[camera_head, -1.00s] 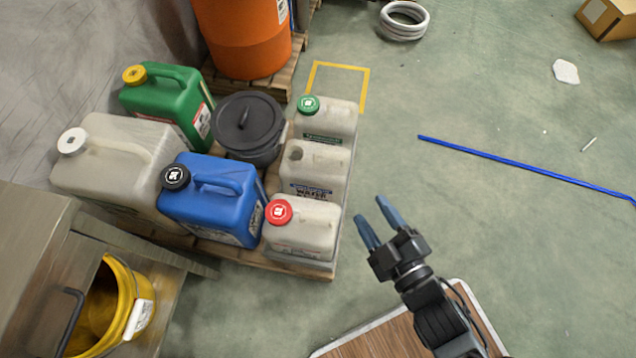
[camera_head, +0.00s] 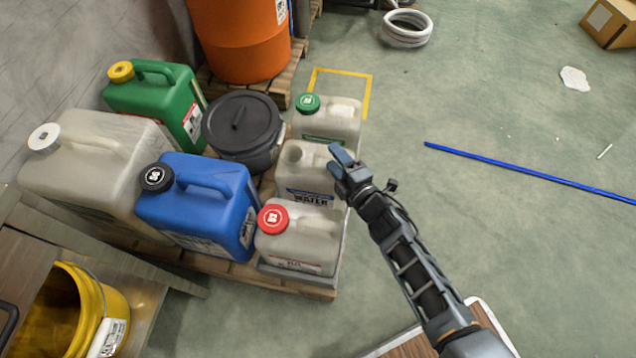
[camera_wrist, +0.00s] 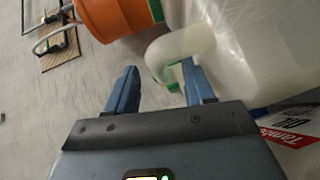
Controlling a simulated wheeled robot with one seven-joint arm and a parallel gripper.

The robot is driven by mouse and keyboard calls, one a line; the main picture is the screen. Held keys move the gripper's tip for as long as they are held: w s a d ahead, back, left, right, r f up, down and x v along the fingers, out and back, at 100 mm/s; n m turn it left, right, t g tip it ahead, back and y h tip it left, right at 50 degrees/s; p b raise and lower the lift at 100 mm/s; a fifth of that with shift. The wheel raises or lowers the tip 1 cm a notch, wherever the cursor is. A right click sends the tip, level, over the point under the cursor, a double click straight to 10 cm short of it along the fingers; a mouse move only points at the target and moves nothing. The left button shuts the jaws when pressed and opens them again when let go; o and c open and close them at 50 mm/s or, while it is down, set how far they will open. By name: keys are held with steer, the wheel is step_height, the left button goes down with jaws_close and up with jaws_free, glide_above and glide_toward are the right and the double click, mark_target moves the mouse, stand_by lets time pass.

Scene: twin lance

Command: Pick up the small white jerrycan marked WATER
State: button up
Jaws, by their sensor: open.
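The small white jerrycan marked WATER (camera_head: 303,182) stands in the middle of the right-hand row on the pallet, its lettering facing front. My gripper (camera_head: 342,154) is at its right upper side in the head view and hides part of its right end. In the wrist view my gripper (camera_wrist: 160,84) has its two fingers apart with nothing held. A pale handle (camera_wrist: 178,42) curves just past the fingertips, near the right finger. It belongs to a white can (camera_wrist: 250,55); I cannot tell for sure which one. Contact cannot be told.
A green-capped can (camera_head: 332,117) stands behind, and a red-capped can (camera_head: 300,238) in front. The blue jerrycan (camera_head: 200,208) and black lidded pot (camera_head: 242,125) are to the left. An orange drum (camera_head: 240,40) stands behind. The floor to the right is mostly clear.

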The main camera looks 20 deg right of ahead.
steer(key=w, duration=0.2)
steer(key=w+b, duration=0.1)
steer(key=shift+w+f+b, duration=0.3)
steer(key=shift+w+f, duration=0.05)
steer(key=shift+f, duration=0.05)
steer(key=shift+w, duration=0.25)
steer(key=shift+r, duration=0.1)
jaws_close()
